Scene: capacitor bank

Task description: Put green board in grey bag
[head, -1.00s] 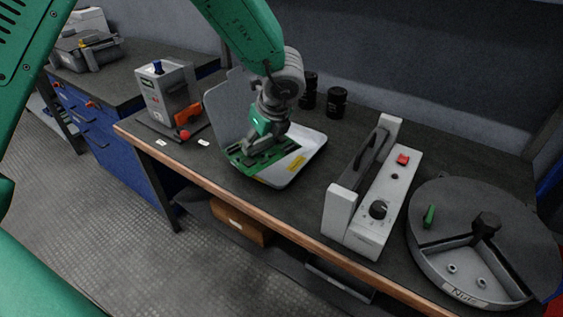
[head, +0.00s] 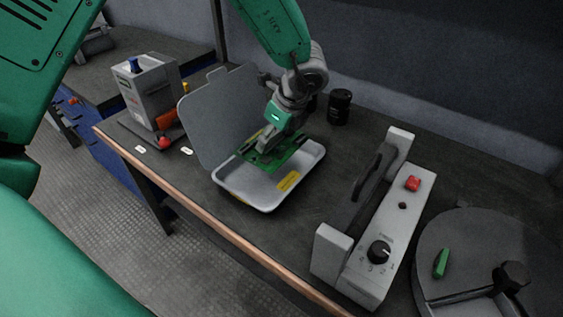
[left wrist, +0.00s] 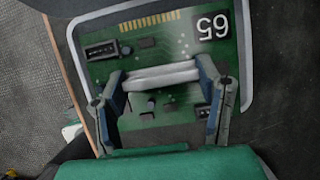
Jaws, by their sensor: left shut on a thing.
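The green board (head: 291,157) is flat and lies within the rim of an open pale grey tray-like holder (head: 262,205), towards its back. This holder, with a raised grey flap (head: 213,118), looks like the grey bag. I cannot tell whether the board touches its floor. My left gripper (head: 264,146) is above the board. In the left wrist view its fingers (left wrist: 160,80) are shut on a pale bar on the board (left wrist: 180,42), which has a "65" label. The holder's rim (left wrist: 246,60) shows beside the board. My right gripper is not in view.
A grey box with a red button (head: 412,184) and dark handle stands to the right, beside a round grey device (head: 470,250). A grey instrument (head: 150,92) stands left. A black cylinder (head: 339,107) stands behind. Bare bench lies between holder and button box.

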